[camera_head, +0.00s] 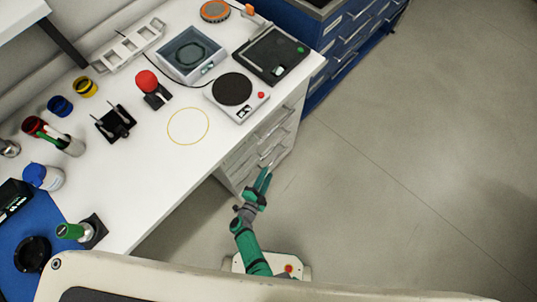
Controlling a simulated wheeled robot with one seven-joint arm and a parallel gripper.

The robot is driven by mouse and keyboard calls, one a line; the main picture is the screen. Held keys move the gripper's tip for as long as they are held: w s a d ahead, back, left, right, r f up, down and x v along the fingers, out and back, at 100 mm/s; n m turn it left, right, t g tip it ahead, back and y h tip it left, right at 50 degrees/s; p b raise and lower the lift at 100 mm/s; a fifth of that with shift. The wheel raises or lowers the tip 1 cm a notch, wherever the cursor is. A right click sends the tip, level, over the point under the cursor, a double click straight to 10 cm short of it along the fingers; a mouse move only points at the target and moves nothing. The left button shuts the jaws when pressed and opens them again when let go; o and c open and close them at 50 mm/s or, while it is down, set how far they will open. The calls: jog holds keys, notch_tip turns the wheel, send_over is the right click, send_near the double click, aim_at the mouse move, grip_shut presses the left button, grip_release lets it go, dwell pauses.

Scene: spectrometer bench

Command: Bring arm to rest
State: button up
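My gripper (264,180) is at the end of my green and grey arm, low in the middle of the view. It is beside the white bench (150,190), over the floor and in front of the drawer cabinet. Its fingers point up in the picture, toward the drawers. They look close together, but they are too small to tell whether they are open or shut. I see nothing held between them.
The bench carries a red-topped item (147,82), a hotplate (233,90), a grey basin (188,54), a black panel (271,54) and several coloured caps. The drawer cabinet (270,140) stands close to my gripper. The floor (400,170) at right is clear.

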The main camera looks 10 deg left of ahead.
jog(key=shift+s, duration=0.15)
dwell(0.5)
jog(key=s+d+r+n+y, duration=0.1)
jog(key=s+r+n, duration=0.4)
jog(key=r, duration=0.8)
jog(key=s+d+r+n+y, duration=0.2)
jog(key=s+r+n, duration=0.3)
jog(key=s+r, duration=0.4)
jog(key=s+d+r+n+y, duration=0.1)
jog(key=s+r+n, duration=0.4)
jog(key=r, duration=1.3)
jog(key=shift+s+d+r+y, duration=0.3)
jog(key=shift+s+d, duration=0.25)
jog(key=shift+s, duration=0.7)
jog(key=shift+s, duration=0.1)
